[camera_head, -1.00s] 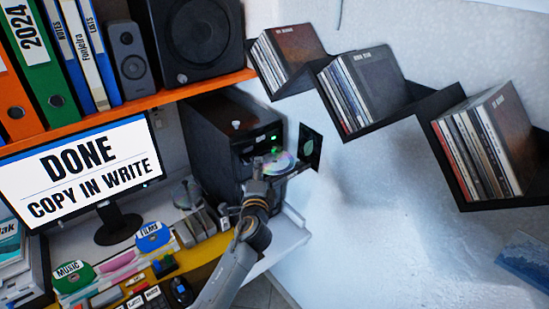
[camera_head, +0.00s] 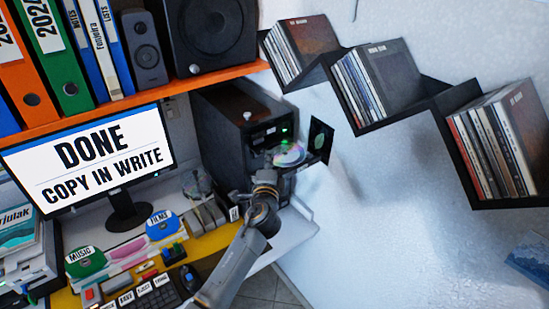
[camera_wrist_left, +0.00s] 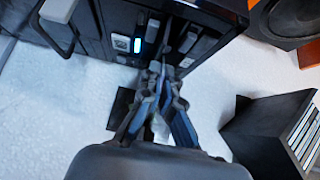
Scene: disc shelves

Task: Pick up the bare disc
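A shiny bare disc (camera_head: 288,154) lies at the front of the black computer tower (camera_head: 238,125), seemingly on its drawn-out drive tray. My left gripper (camera_head: 266,176) is just below and left of this disc in the head view, and I see no grip on it. In the left wrist view, the fingers of my left gripper (camera_wrist_left: 158,70) come together at their tips in front of the tower (camera_wrist_left: 185,28). The disc cannot be made out in that view. My right gripper is not in view.
A black square with a green mark (camera_head: 320,140) stands right of the disc. A screen (camera_head: 90,155) reads "DONE COPY IN WRITE". A zigzag wall shelf (camera_head: 430,105) with cases runs along the right. Green "MUSIC" (camera_head: 85,262) and blue "FILMS" (camera_head: 162,225) holders are on the desk.

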